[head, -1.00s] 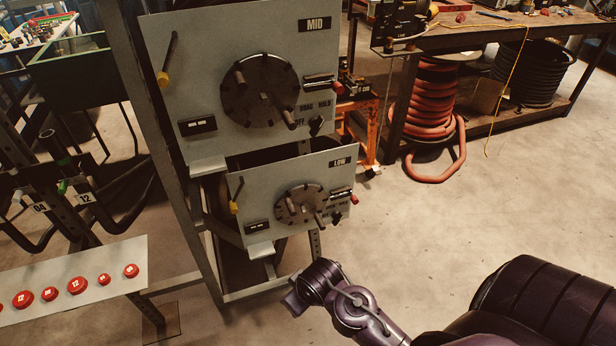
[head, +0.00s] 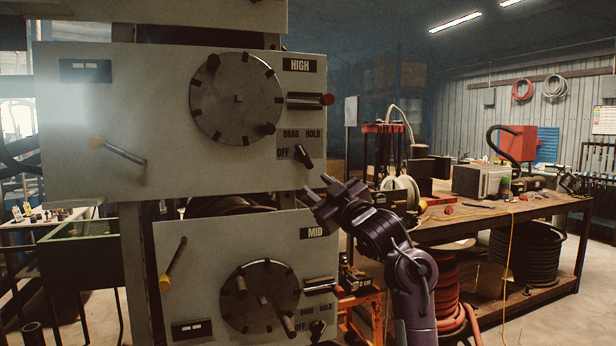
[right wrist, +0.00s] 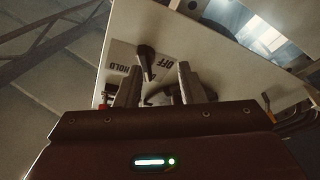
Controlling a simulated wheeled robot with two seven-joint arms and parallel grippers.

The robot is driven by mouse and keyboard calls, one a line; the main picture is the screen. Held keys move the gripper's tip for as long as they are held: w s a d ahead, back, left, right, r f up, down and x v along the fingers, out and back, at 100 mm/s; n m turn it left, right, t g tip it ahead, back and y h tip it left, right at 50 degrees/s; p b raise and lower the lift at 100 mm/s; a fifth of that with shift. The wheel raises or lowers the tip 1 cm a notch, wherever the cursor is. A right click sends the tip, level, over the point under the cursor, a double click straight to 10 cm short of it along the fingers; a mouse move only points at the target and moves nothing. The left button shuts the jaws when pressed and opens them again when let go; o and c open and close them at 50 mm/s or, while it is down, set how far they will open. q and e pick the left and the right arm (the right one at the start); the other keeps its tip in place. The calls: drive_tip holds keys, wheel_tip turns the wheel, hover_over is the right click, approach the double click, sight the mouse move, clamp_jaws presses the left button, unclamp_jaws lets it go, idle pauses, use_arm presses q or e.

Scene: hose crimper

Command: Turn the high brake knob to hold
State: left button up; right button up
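The HIGH panel (head: 180,170) is a grey plate at upper left in the head view. Its black brake knob (head: 303,156) sits at the lower right, by the labels OFF, DRAG and HOLD. The knob's exact pointing is hard to tell. My right gripper (head: 317,190) is just below and right of the knob, apart from it, with its fingers spread. In the right wrist view the knob (right wrist: 147,62) shows beyond and between the open fingers (right wrist: 158,88), with OFF and HOLD upside down beside it and DRAG not readable. My left gripper is out of view.
A round dark disc (head: 236,98) and a red-tipped handle (head: 312,100) are above the knob. A yellow-tipped lever (head: 120,150) is at left. The MID panel (head: 200,260) stands below. A workbench (head: 480,220) is behind at right.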

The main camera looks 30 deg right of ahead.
sight(306, 159)
drive_tip(key=shift+t, duration=0.3)
drive_tip(key=w+r+p, duration=0.1)
drive_tip(key=w+r, duration=0.1)
drive_tip(key=w+d+r+p, duration=0.1)
drive_tip(key=w+r+p, duration=0.1)
drive_tip(key=w+r, duration=0.1)
drive_tip(key=shift+w+r, duration=0.2)
drive_tip(key=shift+r, duration=0.05)
drive_tip(key=shift+w+r+p, duration=0.1)
drive_tip(key=shift+w+p, duration=0.3)
drive_tip(key=shift+w, duration=0.15)
drive_tip(key=shift+w+d, duration=0.1)
drive_tip(key=c, duration=0.6)
